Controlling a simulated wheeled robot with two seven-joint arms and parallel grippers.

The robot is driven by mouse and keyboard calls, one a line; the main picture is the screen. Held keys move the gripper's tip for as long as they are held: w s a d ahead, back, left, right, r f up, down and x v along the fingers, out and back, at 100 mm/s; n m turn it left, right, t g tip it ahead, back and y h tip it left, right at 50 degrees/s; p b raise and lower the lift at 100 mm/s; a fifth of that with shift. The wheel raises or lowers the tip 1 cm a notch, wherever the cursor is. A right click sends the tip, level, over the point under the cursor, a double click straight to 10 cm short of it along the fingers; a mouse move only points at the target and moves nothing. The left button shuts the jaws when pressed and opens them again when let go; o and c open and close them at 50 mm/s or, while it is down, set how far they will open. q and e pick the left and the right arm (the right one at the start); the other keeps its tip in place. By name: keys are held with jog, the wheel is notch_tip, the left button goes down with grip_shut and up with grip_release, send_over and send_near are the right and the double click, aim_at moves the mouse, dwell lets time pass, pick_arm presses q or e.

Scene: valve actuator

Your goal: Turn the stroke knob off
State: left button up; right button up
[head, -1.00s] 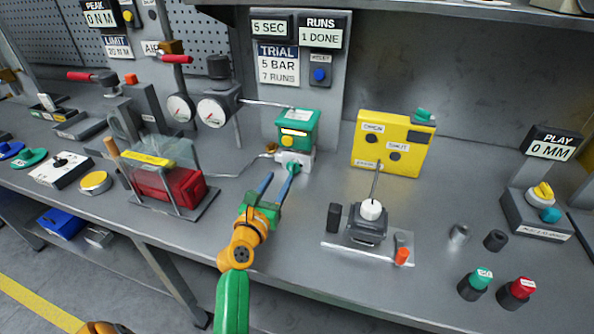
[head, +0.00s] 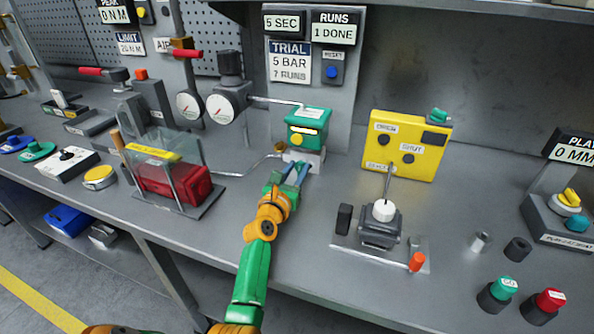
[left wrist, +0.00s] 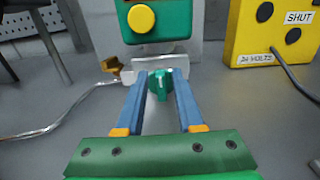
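A small green knob (left wrist: 159,86) sits on the front of a pale metal valve block (left wrist: 131,68) under a green actuator (head: 308,128) with a yellow button. No label on the knob is readable. My left gripper (head: 301,169) reaches the block from the front. In the left wrist view its blue fingers (left wrist: 160,74) lie on either side of the knob, spread apart. I cannot tell whether they touch it. In the head view the fingers largely hide the knob. My right gripper is not in view.
A yellow control box (head: 405,145) stands to the right, with a cable to a dark device with a white top (head: 382,212). A clear-shielded red part (head: 175,183) stands to the left. A thin metal pipe (head: 240,171) runs into the block.

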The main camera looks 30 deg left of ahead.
pick_arm(q)
grip_shut()
jog(key=m+p, duration=0.1)
jog(key=m, duration=0.1)
jog(key=shift+d+m, duration=0.2)
jog(key=shift+m, duration=0.2)
jog(key=shift+w+d+f+m, duration=0.1)
jog(key=shift+d+m, duration=0.05)
jog(key=shift+m, duration=0.9)
jog(key=shift+w+d+m, duration=0.1)
jog(key=shift+d+m, duration=0.05)
jog(key=shift+m, duration=0.9)
jog(key=shift+o, duration=1.5)
grip_release()
